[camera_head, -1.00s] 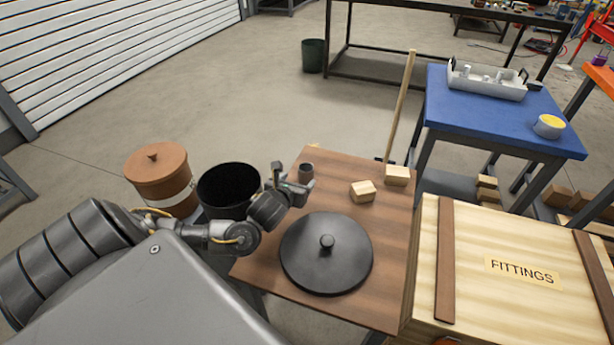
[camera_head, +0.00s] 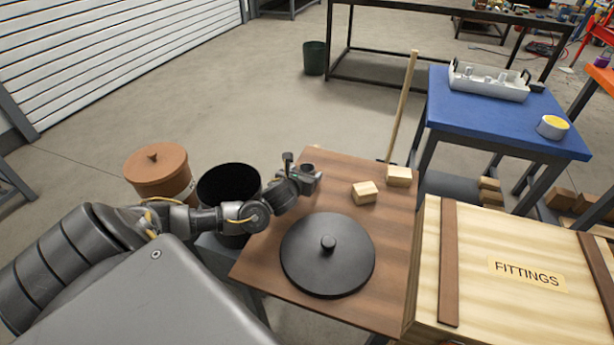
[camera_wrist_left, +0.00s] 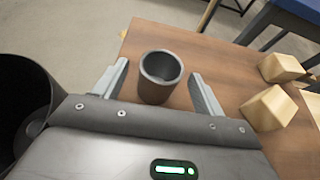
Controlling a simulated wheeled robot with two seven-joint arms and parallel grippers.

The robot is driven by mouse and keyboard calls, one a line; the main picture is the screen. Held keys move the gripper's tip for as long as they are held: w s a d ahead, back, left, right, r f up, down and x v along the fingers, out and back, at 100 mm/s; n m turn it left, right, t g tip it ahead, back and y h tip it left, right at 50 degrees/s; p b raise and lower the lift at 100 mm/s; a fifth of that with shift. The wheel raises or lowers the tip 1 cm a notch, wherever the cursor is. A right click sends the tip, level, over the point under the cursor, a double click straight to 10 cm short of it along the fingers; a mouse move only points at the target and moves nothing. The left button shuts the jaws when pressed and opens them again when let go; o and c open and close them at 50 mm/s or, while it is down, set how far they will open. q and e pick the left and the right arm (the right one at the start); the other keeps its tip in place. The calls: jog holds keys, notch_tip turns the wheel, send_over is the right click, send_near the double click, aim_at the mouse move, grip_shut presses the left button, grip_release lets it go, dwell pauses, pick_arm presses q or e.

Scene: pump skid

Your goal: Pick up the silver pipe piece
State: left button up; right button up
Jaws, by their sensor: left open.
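The silver pipe piece (camera_wrist_left: 160,76) is a short, dark grey, hollow cylinder with its open end up. It stands on the brown wooden table between the two fingers of my left gripper (camera_wrist_left: 159,70) in the left wrist view. The fingers are spread, with a gap on each side of the pipe piece. In the head view my left gripper (camera_head: 304,170) is at the far left part of the table and largely hides the pipe piece. My right gripper is not in view.
A black round lid (camera_head: 327,262) lies on the wooden table (camera_head: 385,232). Two wooden blocks (camera_head: 365,192) (camera_head: 399,176) stand to the right. A black bucket (camera_head: 228,185) and a lidded terracotta pot (camera_head: 158,172) are left of the table. A fittings crate (camera_head: 480,260) adjoins on the right.

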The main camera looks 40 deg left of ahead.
pick_arm(q)
jog(key=c, duration=1.1)
jog(key=shift+r, duration=0.15)
notch_tip(320, 180, up, 10)
jog(key=shift+f+p, duration=0.1)
jog(key=shift+p, duration=0.8)
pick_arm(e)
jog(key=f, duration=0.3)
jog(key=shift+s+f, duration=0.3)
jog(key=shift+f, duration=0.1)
